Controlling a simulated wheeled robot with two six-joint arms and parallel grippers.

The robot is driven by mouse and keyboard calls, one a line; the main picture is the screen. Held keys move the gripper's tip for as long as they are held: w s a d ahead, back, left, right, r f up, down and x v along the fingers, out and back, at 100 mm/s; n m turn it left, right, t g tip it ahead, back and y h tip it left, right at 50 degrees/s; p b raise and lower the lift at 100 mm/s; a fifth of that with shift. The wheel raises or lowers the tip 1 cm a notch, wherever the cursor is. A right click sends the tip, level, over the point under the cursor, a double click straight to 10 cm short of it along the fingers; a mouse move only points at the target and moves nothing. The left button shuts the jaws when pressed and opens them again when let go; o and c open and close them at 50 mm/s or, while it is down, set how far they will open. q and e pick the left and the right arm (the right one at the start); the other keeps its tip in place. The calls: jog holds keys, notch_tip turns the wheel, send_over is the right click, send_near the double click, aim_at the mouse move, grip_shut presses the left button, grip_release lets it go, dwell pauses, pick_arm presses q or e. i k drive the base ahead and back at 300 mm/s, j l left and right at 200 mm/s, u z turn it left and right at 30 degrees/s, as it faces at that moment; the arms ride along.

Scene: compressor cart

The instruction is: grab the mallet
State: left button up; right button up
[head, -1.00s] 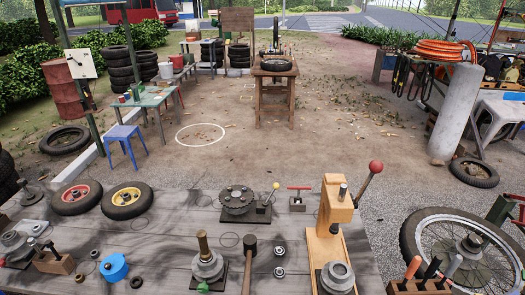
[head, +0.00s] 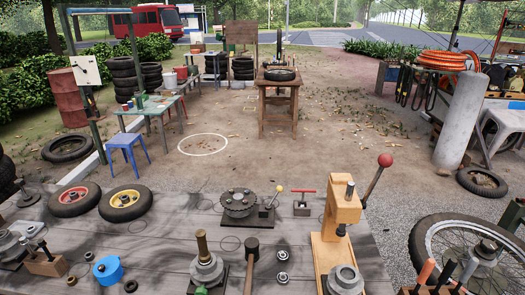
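The mallet (head: 250,266) has a dark head and a brown handle. It lies on the grey wooden workbench (head: 150,250) near the front edge in the head view, with its head away from me and its handle toward me. The lower end of the handle is close to the bottom of the picture. Neither of my grippers shows in the head view.
A metal fixture with a brass-coloured post (head: 203,246) stands just left of the mallet. Two small bearings (head: 282,254) and a wooden press with a red-knobbed lever (head: 339,220) are to its right. A sprocket (head: 238,203) sits behind it. A spoked wheel (head: 470,255) is at the right.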

aim_at(251, 244)
jog(key=k+z, duration=0.3)
jog(key=k, duration=0.25)
jog(key=k+l+z, duration=0.25)
jog(key=k, duration=0.3)
